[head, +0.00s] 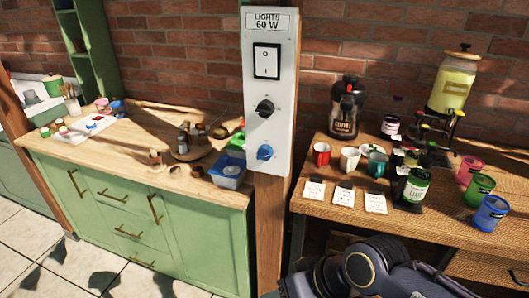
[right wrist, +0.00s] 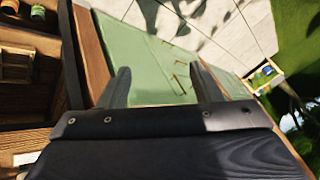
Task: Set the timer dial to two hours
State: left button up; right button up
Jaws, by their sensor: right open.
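A white control panel (head: 269,100) labelled "LIGHTS 60 W" is fixed to a wooden post in the middle of the head view. The dial markings are too small to read, and I cannot tell which dial is the timer. In the right wrist view my right gripper (right wrist: 160,88) is open and empty, with green cabinet fronts beyond its fingers. In the head view my right arm shows at the bottom, apart from the panel. My left gripper is not in view.
The post (head: 270,230) stands between a green cabinet (head: 140,215) with a wooden top on the left and a wooden table (head: 400,228) on the right. Cups, a coffee maker (head: 346,108), jars and a drink dispenser (head: 455,82) stand on the right table. A blue tub (head: 227,172) sits left of the post.

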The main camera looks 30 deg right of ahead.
aim_at(262, 157)
dwell(0.5)
jog(key=w+d+f+n+g+h+b, duration=0.1)
jog(key=w+d+n+g+h, duration=0.15)
jog(key=d+n+h, duration=0.35)
jog(key=w+d+f+n+g+h, duration=0.1)
jog(key=w+d+f+n+h, duration=0.1)
jog(key=w+d+n+h, duration=0.35)
jog(key=w+a+r+n+t+h+b, duration=0.1)
jog(key=w+a+r+n+t+h, duration=0.2)
jog(key=w+r+n+t, duration=0.4)
jog(key=w+a+r+n+t+h, duration=0.3)
jog(key=w+r+n, duration=0.2)
jog(key=w+n, duration=0.4)
jog(key=shift+g, duration=0.25)
jog(key=x, duration=0.8)
jog(key=shift+f+p, duration=0.15)
jog(key=shift+p, duration=0.2)
